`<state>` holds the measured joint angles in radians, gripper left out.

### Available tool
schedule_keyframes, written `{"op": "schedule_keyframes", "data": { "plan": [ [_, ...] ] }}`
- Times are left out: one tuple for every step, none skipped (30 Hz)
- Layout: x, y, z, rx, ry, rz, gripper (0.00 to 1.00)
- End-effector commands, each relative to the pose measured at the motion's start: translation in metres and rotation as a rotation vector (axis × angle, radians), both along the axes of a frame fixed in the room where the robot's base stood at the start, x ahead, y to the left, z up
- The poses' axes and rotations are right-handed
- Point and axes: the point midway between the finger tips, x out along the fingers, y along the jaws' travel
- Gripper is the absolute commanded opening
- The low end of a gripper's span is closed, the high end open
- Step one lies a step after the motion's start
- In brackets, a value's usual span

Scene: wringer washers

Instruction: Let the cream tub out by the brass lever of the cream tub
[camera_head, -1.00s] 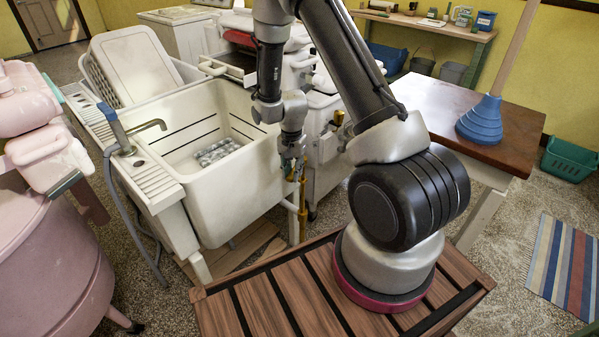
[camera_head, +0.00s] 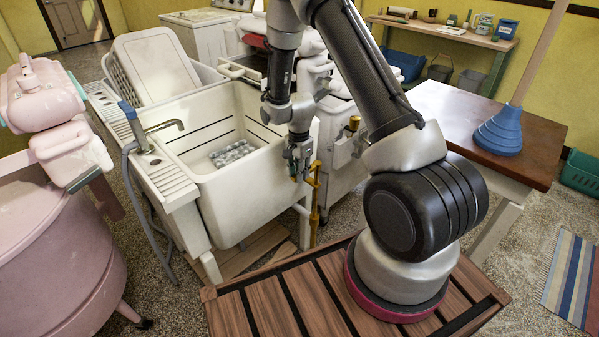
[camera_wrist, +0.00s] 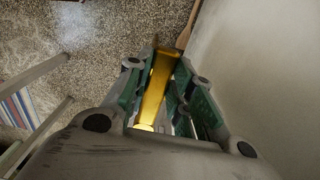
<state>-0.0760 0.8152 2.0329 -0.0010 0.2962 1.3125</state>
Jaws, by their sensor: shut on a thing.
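My gripper (camera_head: 299,168) points down by the right front corner of the cream tub (camera_head: 235,205), a deep basin with dark slots inside its back wall. In the wrist view my gripper (camera_wrist: 160,85) has its green-padded fingers closed on the yellow-gold brass lever (camera_wrist: 155,92), which runs lengthwise between them. In the head view brass parts (camera_head: 314,192) show just below and right of the fingers, near a white leg. The fingers partly hide the lever. Where it joins the tub is not clear.
A cream washer (camera_head: 340,165) with a brass knob (camera_head: 354,123) stands close behind my gripper. A pink washer (camera_head: 50,240) stands left, and a brown-topped table (camera_head: 450,110) right.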

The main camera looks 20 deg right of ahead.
Motion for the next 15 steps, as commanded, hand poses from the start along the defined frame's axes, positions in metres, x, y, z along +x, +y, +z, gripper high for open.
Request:
{"op": "schedule_keyframes", "data": {
  "plan": [
    [0.0017, 0.0004, 0.0004, 0.002, -0.005, -0.007, 0.00],
    [0.0018, 0.0004, 0.0004, 0.001, -0.005, -0.007, 0.00],
    [0.0019, 0.0004, 0.0004, 0.001, -0.005, -0.007, 0.00],
    [0.0020, 0.0005, 0.0005, 0.001, -0.006, -0.007, 0.25],
    [0.0020, 0.0005, 0.0005, 0.001, -0.006, -0.007, 0.30],
    [0.0020, 0.0004, 0.0005, 0.001, -0.006, -0.007, 0.38],
    [0.0019, 0.0003, 0.0005, 0.001, -0.005, -0.006, 0.43],
    [0.0018, 0.0004, 0.0005, 0.001, -0.005, -0.006, 0.45],
    [0.0016, 0.0003, 0.0004, 0.001, -0.005, -0.005, 0.45],
    [0.0015, 0.0003, 0.0004, 0.000, -0.004, -0.005, 0.45],
    [0.0015, 0.0003, 0.0004, 0.000, -0.004, -0.004, 0.45],
    [0.0014, 0.0003, 0.0004, 0.000, -0.004, -0.004, 0.45],
    [0.0013, 0.0002, 0.0004, 0.001, -0.004, -0.004, 0.45],
    [0.0013, 0.0002, 0.0003, 0.001, -0.004, -0.003, 0.45],
    [0.0012, 0.0002, 0.0004, 0.001, -0.003, -0.003, 0.45]
  ]
}}
